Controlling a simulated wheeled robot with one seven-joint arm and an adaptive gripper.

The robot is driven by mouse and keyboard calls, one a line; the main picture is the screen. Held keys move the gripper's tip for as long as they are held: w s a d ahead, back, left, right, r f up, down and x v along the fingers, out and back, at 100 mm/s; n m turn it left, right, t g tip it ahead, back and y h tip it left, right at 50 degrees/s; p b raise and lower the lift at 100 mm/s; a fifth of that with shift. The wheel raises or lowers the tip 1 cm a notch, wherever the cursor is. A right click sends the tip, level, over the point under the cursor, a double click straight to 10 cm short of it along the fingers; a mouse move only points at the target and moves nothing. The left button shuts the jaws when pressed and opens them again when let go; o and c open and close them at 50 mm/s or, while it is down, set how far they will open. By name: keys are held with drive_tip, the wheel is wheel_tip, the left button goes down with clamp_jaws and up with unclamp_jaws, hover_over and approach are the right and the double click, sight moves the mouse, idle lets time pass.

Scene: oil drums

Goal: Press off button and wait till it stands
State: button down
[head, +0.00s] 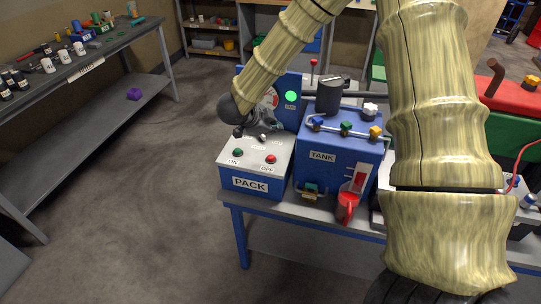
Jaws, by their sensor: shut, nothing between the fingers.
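The blue PACK box (270,189) stands on the blue-framed table with a grey sloped top. Its red OFF button (271,159) is on the right of that top, and a green ON button (238,153) is on the left. Behind it rises a blue panel (290,116) with a bright green round light (291,95). A round pale and red part beside the light is partly hidden by my arm. My gripper (250,135) is dark, shut and empty, above the back of the box top. It appears apart from the OFF button, up and left of it.
The blue TANK box (338,158) with valves and a dark cylinder (329,97) stands just right of PACK. A red cup (347,206) is at its front. My arm hides part of the right side. A grey bench (110,48) with bottles stands at left, with open floor between.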

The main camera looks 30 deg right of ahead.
drive_tip(key=shift+f, duration=0.1)
drive_tip(key=b, duration=0.5)
hover_over(273, 158)
wheel_tip(273, 158, down, 6)
drive_tip(key=shift+d+f, duration=0.1)
drive_tip(key=shift+f+b, duration=0.65)
drive_tip(key=shift+f, duration=0.55)
drive_tip(key=shift+f, duration=0.2)
drive_tip(key=shift+f, duration=0.25)
drive_tip(key=shift+f, duration=0.5)
idle(1.2)
drive_tip(key=shift+r, duration=0.1)
idle(1.0)
drive_tip(key=shift+r+p, duration=0.8)
drive_tip(key=shift+r, duration=0.05)
drive_tip(key=shift+w+r, duration=0.1)
